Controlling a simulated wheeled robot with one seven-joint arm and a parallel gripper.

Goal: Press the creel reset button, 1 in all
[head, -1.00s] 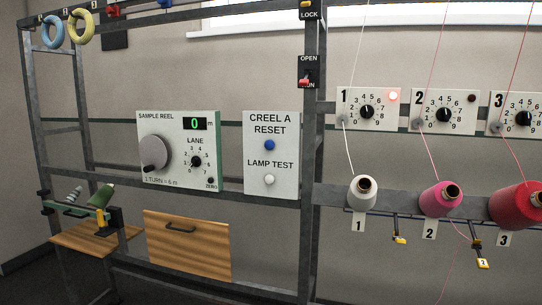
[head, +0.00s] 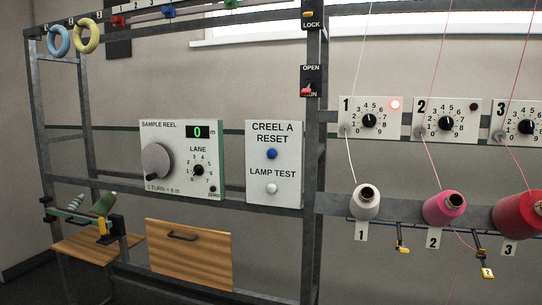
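The creel reset panel (head: 290,190) is a white plate in the middle of the frame, marked CREEL A RESET and LAMP TEST. The blue creel reset button (head: 271,154) sits under the upper label. A white lamp test button (head: 271,188) sits under the lower label. Nothing covers either button. On the right, the lamp on lane 1's dial plate (head: 370,120) glows red, while the lamp on lane 2's plate (head: 447,119) is dark. My gripper is not in view.
A sample reel box (head: 183,170) with a crank and display reading 0 is left of the panel. A wooden drawer (head: 189,253) is below it. Yarn cones (head: 445,207) stick out at the right. A red-handled switch (head: 307,91) is on the upright.

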